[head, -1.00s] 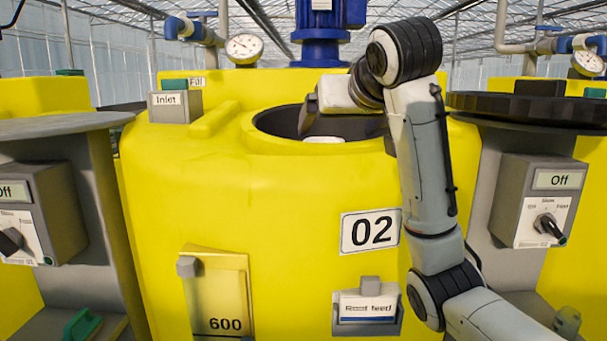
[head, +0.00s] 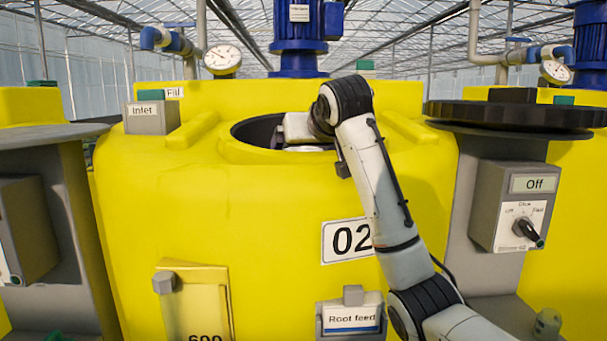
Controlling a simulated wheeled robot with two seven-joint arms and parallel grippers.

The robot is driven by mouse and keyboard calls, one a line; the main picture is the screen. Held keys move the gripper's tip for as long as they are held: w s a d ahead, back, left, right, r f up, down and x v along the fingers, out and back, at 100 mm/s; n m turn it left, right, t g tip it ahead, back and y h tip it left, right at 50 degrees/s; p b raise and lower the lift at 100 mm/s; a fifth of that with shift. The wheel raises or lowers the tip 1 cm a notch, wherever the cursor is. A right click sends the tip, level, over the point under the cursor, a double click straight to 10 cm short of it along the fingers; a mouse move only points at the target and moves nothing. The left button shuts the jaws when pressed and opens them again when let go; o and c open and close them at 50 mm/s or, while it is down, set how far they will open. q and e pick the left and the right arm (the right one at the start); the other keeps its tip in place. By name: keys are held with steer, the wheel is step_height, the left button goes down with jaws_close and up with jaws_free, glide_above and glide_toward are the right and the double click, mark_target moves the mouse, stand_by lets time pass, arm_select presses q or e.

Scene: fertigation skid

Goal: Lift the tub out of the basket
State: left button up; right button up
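The yellow tank marked 02 (head: 200,220) fills the middle of the head view, with a dark round opening (head: 250,130) in its top. My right arm comes in from the lower right and reaches over the tank's front to this opening. Its wrist is at the opening, and the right gripper's fingers are hidden inside or behind the rim. A white surface (head: 308,149) shows low in the opening beside the wrist; I cannot tell if it is the tub. The basket cannot be made out. My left gripper is not in view.
A grey post with a switch box (head: 507,205) reading Off stands at the right, under a black round lid (head: 520,115). Another grey post (head: 85,230) stands at the left. A blue motor (head: 300,40) and a gauge (head: 222,59) rise behind the opening.

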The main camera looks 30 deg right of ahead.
steer(key=c, duration=1.4)
steer(key=shift+c, duration=0.3)
steer(key=shift+r, duration=0.15)
